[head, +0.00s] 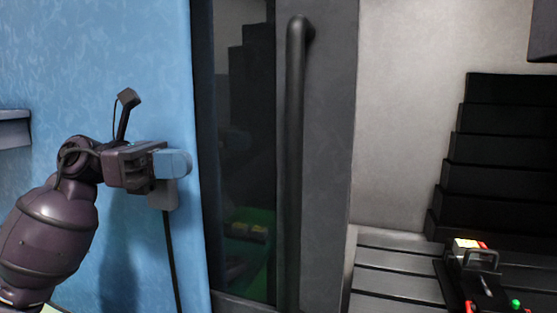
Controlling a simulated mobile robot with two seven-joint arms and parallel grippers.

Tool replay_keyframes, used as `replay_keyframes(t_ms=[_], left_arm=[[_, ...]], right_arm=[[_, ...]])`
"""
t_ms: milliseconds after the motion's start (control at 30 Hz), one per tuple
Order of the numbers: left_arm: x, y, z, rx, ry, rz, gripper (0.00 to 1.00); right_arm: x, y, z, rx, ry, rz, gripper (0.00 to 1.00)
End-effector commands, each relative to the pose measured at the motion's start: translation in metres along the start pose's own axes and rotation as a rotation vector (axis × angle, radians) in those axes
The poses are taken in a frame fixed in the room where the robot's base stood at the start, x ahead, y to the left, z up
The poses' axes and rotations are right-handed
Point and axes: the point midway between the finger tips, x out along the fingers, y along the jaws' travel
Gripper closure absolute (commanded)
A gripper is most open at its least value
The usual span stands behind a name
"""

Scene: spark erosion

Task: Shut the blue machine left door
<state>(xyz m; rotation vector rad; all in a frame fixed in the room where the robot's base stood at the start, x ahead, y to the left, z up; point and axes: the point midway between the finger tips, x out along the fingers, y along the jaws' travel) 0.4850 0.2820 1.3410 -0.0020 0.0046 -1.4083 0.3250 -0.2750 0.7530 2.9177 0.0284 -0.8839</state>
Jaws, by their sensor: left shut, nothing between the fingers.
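The blue machine's left door is a dark grey panel (328,170) with a dark window (243,150) and a long vertical bar handle (296,150). It stands upright in the middle of the head view, with the machine's interior open to its right. My left gripper (180,164) is in front of the blue machine body (110,60), left of the door and its handle. It points right, is shut and holds nothing. A clear gap separates it from the handle in the picture; I cannot tell whether it touches the blue panel. My right gripper is not in view.
Inside the opening are a pale back wall (405,90), a slatted dark bed (390,275), a stepped black cover (500,150) and a small fixture (475,265) with coloured parts. A grey ledge (14,130) juts in at the far left.

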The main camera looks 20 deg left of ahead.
Motion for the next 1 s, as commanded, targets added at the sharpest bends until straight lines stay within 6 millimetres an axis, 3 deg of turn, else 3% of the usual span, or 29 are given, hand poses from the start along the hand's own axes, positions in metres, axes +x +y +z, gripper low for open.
replay_keyframes(t_ms=[167, 400, 800, 1000], left_arm=[[0.012, -0.001, 0.002, 0.001, -0.002, -0.002, 1.0], [0.051, -0.002, 0.003, 0.003, -0.003, -0.004, 1.0], [0.118, -0.001, 0.003, 0.001, -0.003, -0.003, 1.0], [0.135, -0.001, 0.002, 0.001, -0.003, -0.001, 1.0]], right_arm=[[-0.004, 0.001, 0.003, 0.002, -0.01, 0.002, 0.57], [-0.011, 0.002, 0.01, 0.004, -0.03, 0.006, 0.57], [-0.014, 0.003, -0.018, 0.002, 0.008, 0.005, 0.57], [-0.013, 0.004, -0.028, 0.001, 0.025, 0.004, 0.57]])
